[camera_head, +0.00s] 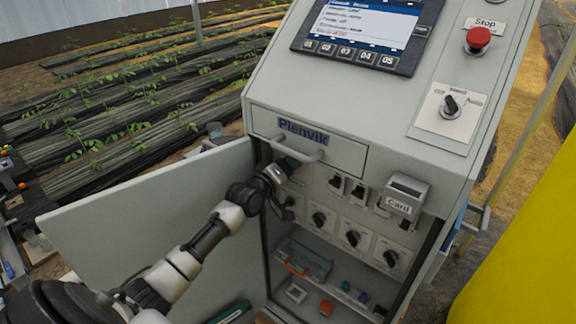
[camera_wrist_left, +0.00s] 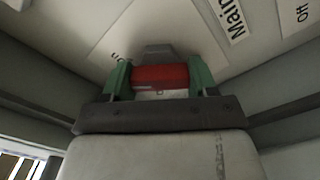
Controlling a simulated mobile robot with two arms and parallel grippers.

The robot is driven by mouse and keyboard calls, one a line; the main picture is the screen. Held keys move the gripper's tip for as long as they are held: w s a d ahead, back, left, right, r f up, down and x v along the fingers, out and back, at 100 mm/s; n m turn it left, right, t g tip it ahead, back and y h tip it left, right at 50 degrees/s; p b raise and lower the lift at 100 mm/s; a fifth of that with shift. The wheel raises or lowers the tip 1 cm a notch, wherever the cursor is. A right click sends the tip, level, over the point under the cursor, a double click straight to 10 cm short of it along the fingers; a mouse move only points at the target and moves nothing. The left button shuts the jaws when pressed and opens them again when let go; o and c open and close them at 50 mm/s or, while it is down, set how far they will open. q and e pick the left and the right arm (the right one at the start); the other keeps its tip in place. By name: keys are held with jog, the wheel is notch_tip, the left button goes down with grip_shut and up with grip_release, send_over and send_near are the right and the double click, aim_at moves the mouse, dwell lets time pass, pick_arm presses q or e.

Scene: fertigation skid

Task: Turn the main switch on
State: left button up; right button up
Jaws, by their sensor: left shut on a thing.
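The main switch has a red handle (camera_wrist_left: 160,77) on a pale plate (camera_wrist_left: 112,42) in the left wrist view. Part of the word "Main" shows on a label to the right, and "Off" shows at the right edge. My left gripper (camera_wrist_left: 160,88) has its green fingers on both sides of the red handle and is shut on it. In the head view my left gripper (camera_head: 288,165) reaches into the upper left of the open cabinet, below the drawer front. There it hides the main switch. The exact angle of the handle is hard to tell. My right gripper is not in view.
The cabinet door (camera_head: 150,225) stands open to the left, beside my arm. A drawer front with a bar handle (camera_head: 298,152) overhangs the opening. Several black knobs (camera_head: 353,237) sit right of the gripper. A card box (camera_head: 404,195) and red stop button (camera_head: 478,38) are farther right.

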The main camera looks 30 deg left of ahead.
pick_arm(q)
jog(key=shift+f+m, duration=0.1)
jog(key=shift+m, duration=0.8)
jog(key=o, duration=0.9)
jog(key=shift+o, duration=0.2)
jog(key=s, duration=1)
jog(key=shift+s+a, duration=0.4)
